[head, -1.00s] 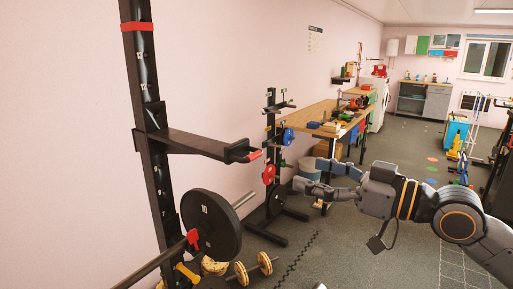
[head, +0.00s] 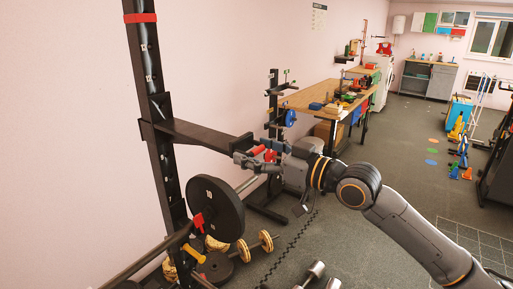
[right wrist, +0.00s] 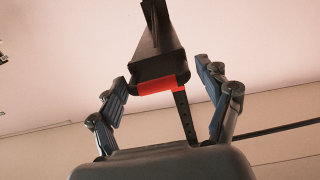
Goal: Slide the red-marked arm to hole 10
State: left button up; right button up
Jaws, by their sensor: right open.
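The red-marked arm (head: 200,137) is a long black bar standing out sideways from the black upright (head: 160,110). Its red end mark (head: 258,150) is partly covered by my right gripper (head: 247,152). A red band (head: 140,18) wraps the upright higher up. In the right wrist view the arm's end (right wrist: 158,66) with its red mark (right wrist: 160,86) lies between my two spread fingers, with a gap on each side. My right gripper is open at the arm's free end. Hole numbers on the upright are too small to read. My left gripper is not in view.
A barbell with a black plate (head: 216,207) sits below the arm. Dumbbells (head: 255,246) lie on the floor nearby. A second rack and a wooden workbench (head: 315,95) stand behind. The floor to the right is mostly clear.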

jog(key=c, duration=1.4)
notch_tip(320, 180, down, 8)
jog(key=b, duration=0.5)
jog(key=shift+d+f, duration=0.1)
jog(key=shift+f, duration=0.15)
jog(key=shift+r, duration=0.3)
jog(key=shift+c, duration=0.2)
jog(key=o, duration=1.4)
jog(key=shift+o, duration=0.2)
jog(key=v, duration=1.1)
jog(key=shift+s+d, duration=0.25)
jog(key=shift+s, duration=0.1)
